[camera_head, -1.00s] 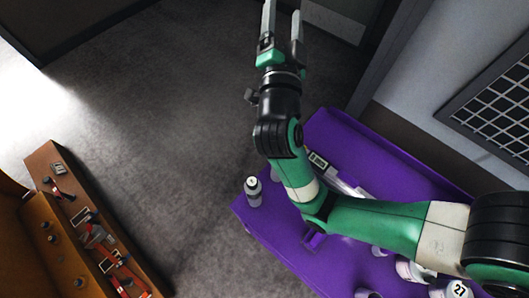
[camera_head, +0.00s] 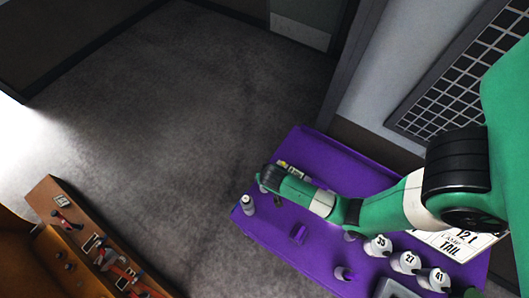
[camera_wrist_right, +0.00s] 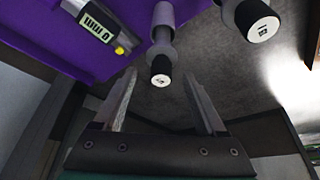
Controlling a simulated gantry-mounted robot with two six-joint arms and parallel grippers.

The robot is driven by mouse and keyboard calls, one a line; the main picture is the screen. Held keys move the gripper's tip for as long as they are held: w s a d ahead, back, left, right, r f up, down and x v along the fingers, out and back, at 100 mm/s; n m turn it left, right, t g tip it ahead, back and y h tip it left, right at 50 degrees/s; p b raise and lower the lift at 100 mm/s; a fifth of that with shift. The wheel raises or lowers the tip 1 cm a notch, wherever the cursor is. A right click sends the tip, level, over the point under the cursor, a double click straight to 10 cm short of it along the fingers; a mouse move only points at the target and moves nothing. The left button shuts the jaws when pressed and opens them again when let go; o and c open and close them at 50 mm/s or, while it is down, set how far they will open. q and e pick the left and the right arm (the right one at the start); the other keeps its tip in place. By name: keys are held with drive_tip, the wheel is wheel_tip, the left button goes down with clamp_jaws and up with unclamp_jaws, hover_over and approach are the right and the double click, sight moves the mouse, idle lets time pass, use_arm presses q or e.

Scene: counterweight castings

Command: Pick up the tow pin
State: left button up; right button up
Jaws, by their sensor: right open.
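My right gripper (camera_wrist_right: 160,80) is open and empty in the right wrist view, with its two fingers apart. A grey pin-like piece with a black, labelled end (camera_wrist_right: 161,48) shows just beyond the fingertips, roughly in line with the gap between them. A second light cylinder with a dark, labelled end (camera_wrist_right: 257,20) is to its right. I cannot tell for certain which is the tow pin. In the head view my right arm reaches over the purple table (camera_head: 325,155), and its wrist hides the gripper. My left gripper is not in view.
A gauge with a "0 mm" display (camera_wrist_right: 97,27) lies left of the pin-like piece. A pale bottle-like cylinder (camera_head: 248,204) stands at the table's left corner. Several white numbered weights (camera_head: 404,262) stand near a "TAIL" label (camera_head: 455,241). A brown bench with tools (camera_head: 75,235) is at left.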

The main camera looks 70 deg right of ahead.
drive_tip(key=shift+x, duration=3.6)
drive_tip(key=shift+w+r, duration=0.1)
drive_tip(key=shift+w, duration=0.05)
clamp_jaws()
